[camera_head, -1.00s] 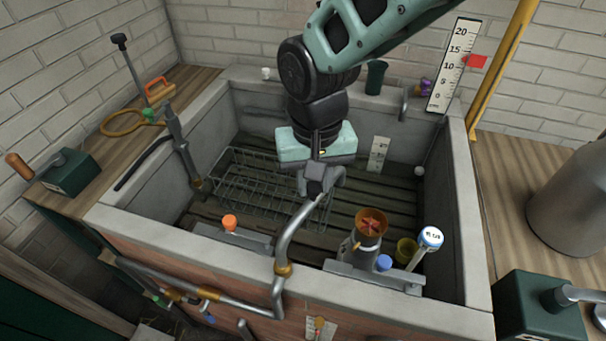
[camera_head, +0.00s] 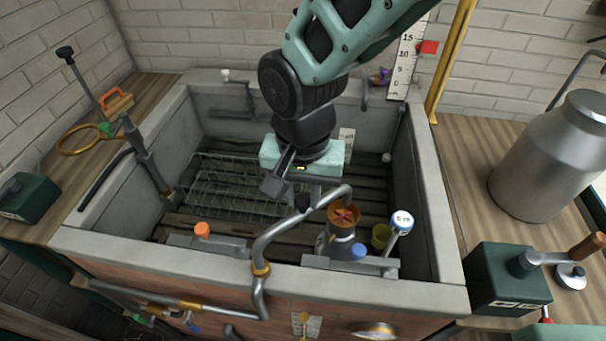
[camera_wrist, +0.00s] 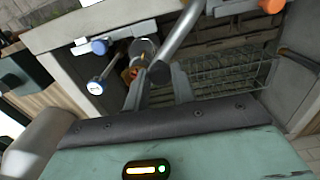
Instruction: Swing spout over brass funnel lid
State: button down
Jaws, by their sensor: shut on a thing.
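The spout (camera_head: 281,231) is a bent grey metal pipe with a brass collar, rising from the basin's front wall. Its free end curves down beside and above the brass funnel lid (camera_head: 343,214), which has red inside and sits on a dark grey can (camera_head: 330,243). I cannot tell whether the outlet is exactly over the funnel. My gripper (camera_head: 305,201) is shut on the spout near its free end. In the wrist view the spout (camera_wrist: 178,42) runs down between my fingers (camera_wrist: 159,84), with the funnel (camera_wrist: 133,71) just left of its end.
A wire rack (camera_head: 235,186) lies in the basin. An orange knob (camera_head: 202,230), a blue knob (camera_head: 358,251) and a white-topped dial thermometer (camera_head: 402,220) stand near the front wall. A green cup (camera_head: 381,236) is beside the can. A metal churn (camera_head: 553,160) stands on the right counter.

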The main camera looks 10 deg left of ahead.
jog(key=shift+d, duration=0.1)
jog(key=c, duration=1.2)
grip_release()
jog(key=shift+o, duration=0.2)
jog(key=shift+r, duration=0.1)
notch_tip(320, 180, up, 17)
jog(key=b, duration=0.2)
jog(key=shift+r, duration=0.15)
jog(key=shift+d, duration=0.1)
